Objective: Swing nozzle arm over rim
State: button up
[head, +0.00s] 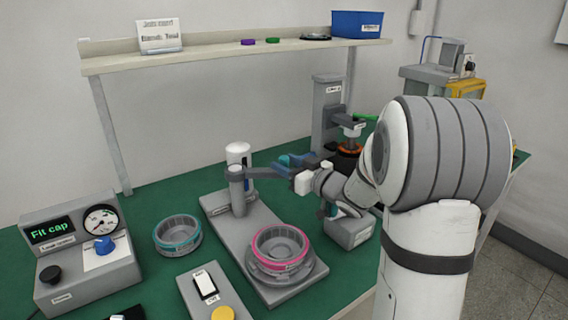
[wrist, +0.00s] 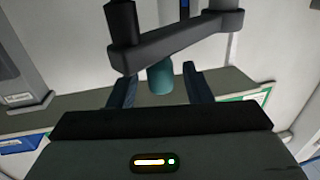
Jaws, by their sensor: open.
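The nozzle arm (head: 265,171) is a grey bar on a short post at the back of a grey fixture. It points right, away from the pink-rimmed hub (head: 280,246) at the fixture's front. In the wrist view the nozzle arm (wrist: 180,42) crosses the top, and its teal nozzle (wrist: 160,77) hangs down. My gripper (wrist: 161,84) is open, with one dark blue finger on each side of the nozzle in the picture. I see gaps on both sides, and contact is not visible. In the head view my wrist partly hides the nozzle end.
A teal-rimmed ring (head: 178,236) lies left of the fixture. A gauge box (head: 82,260) reading "Fit cap" stands at far left, with a button panel (head: 213,292) in front. A grey press column (head: 327,115) stands behind my wrist. A shelf (head: 235,58) spans the back.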

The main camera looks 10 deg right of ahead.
jog(key=shift+x, duration=0.75)
grip_shut()
